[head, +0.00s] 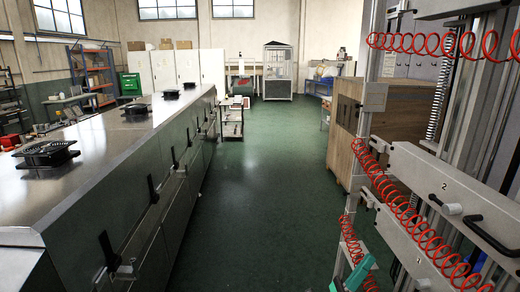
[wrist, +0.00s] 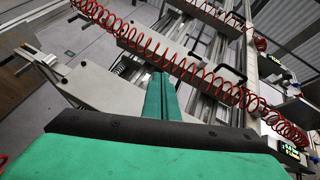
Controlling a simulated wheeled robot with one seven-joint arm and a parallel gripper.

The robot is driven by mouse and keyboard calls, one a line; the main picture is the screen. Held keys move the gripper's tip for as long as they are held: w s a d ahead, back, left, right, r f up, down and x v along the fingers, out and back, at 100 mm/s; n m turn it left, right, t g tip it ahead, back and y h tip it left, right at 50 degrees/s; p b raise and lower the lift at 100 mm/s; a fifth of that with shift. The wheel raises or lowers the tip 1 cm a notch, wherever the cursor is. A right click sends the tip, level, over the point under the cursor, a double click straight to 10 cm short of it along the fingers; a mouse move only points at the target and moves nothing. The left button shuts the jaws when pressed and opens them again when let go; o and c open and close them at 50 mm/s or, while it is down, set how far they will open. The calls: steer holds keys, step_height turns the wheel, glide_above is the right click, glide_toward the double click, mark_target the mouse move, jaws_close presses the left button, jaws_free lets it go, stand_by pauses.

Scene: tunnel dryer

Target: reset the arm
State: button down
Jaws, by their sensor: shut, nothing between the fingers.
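My gripper (wrist: 160,76) shows in the wrist view with its two green fingers together and nothing between them. The fingers point up toward a grey metal frame with red coiled hoses (wrist: 195,70), and a gap to it cannot be judged. In the head view a small teal part at the lower edge, right of the middle, looks like part of my gripper (head: 358,272). It is in front of the frame's red coiled hose. The rest of my arm is mostly out of view.
A long metal dryer housing (head: 110,160) with black fans and handles runs along the left. A green floor aisle (head: 255,190) is clear in the middle. A wooden cabinet (head: 340,150) and a grey frame with numbered panels (head: 445,190) stand at the right.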

steer(key=s+a+f+n+t+y, duration=0.5)
steer(key=s+a+f+n+y, duration=0.45)
steer(key=n, duration=0.45)
steer(key=s+a+f+n+t+y, duration=0.6)
steer(key=s+a+f+n+y, duration=0.35)
steer(key=n, duration=0.45)
steer(key=s+a+r+n+g+y, duration=0.1)
steer(key=s+a+n+g+y, duration=0.2)
steer(key=s, duration=1.1)
steer(key=s+a+r+n+g+y, duration=0.1)
steer(key=s+a+n+g+y, duration=0.3)
steer(key=s+a+n, duration=0.6)
steer(key=s+n, duration=0.1)
steer(key=s, duration=0.2)
steer(key=shift+s, duration=0.35)
